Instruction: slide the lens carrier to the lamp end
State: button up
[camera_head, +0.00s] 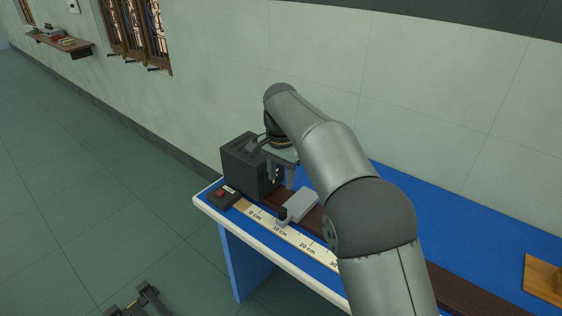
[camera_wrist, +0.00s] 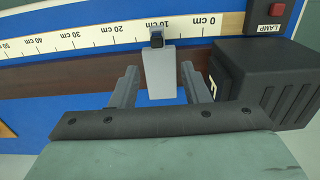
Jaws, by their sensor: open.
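The lens carrier (camera_head: 298,205) is a light grey block with a dark knob at its front, on the dark rail of the blue bench. It also shows in the wrist view (camera_wrist: 161,75), its knob close to the 10 cm mark of the scale. The lamp (camera_head: 248,165) is a black ribbed box by the 0 cm end, at right in the wrist view (camera_wrist: 262,80). My gripper (camera_head: 281,172) is open near the lamp.
A cream scale (camera_head: 300,243) runs along the bench's front edge. A small box with a red switch (camera_head: 220,193) sits beside the lamp, labelled LAMP in the wrist view. The rail (camera_wrist: 75,80) looks clear away from the lamp. A wooden block (camera_head: 545,280) stands at far right.

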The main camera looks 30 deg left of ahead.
jog(key=shift+r, duration=2.35)
jog(key=w+d+r, duration=0.1)
jog(key=d, duration=1.3)
jog(key=w+d+r, duration=0.1)
jog(key=d+r, duration=0.1)
jog(key=d, duration=1.2)
jog(key=s+d+f, duration=0.4)
jog(key=s+d, duration=0.6)
jog(key=d, duration=0.5)
jog(key=s+d+f, duration=0.3)
jog(key=s, duration=0.3)
jog(key=s+d+f+n, duration=0.1)
jog(key=s+d+f, duration=0.2)
jog(key=s+d, duration=0.1)
jog(key=shift+s+f, duration=0.3)
jog(key=shift+s, duration=0.55)
